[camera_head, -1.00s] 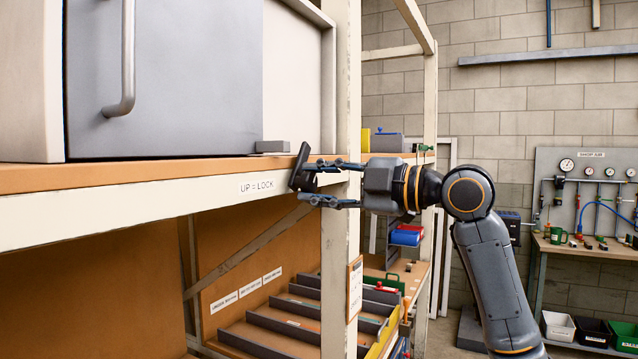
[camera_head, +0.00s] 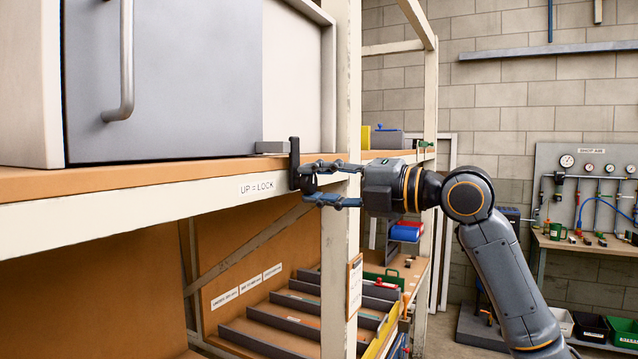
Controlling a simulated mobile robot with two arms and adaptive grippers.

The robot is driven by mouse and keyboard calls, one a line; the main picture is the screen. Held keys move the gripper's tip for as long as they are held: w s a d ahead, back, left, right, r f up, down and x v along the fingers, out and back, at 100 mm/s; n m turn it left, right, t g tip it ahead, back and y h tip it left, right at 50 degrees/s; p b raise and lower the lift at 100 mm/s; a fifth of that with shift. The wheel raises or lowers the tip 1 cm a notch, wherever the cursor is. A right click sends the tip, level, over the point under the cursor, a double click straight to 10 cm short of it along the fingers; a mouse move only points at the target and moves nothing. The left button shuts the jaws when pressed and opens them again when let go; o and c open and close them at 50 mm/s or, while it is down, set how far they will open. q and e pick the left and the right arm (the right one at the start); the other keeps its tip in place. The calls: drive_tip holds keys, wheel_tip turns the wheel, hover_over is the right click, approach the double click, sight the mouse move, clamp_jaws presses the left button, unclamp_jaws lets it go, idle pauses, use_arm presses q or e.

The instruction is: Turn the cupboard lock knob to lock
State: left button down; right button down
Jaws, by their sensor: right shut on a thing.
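The black lock knob (camera_head: 294,164) sits on the front edge of the shelf, right beside the "UP = LOCK" label (camera_head: 257,187). Its long handle stands upright. My right gripper (camera_head: 312,183) comes from the right and is shut on the knob, one finger above and one below its hub. The grey cupboard door (camera_head: 190,75) with its vertical metal handle (camera_head: 127,70) is closed above the shelf. A small grey block (camera_head: 272,147) lies on the shelf behind the knob. My left gripper is not in view.
A cream post (camera_head: 342,240) stands close beside my right gripper. Below the shelf is a sloped rack (camera_head: 290,315) with dividers. Farther right are a workbench with gauges (camera_head: 567,162) and several bins (camera_head: 592,328).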

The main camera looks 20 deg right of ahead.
drive_tip(key=shift+f, duration=0.1)
idle(0.3)
drive_tip(key=c, duration=0.9)
unclamp_jaws()
drive_tip(key=v, duration=1.2)
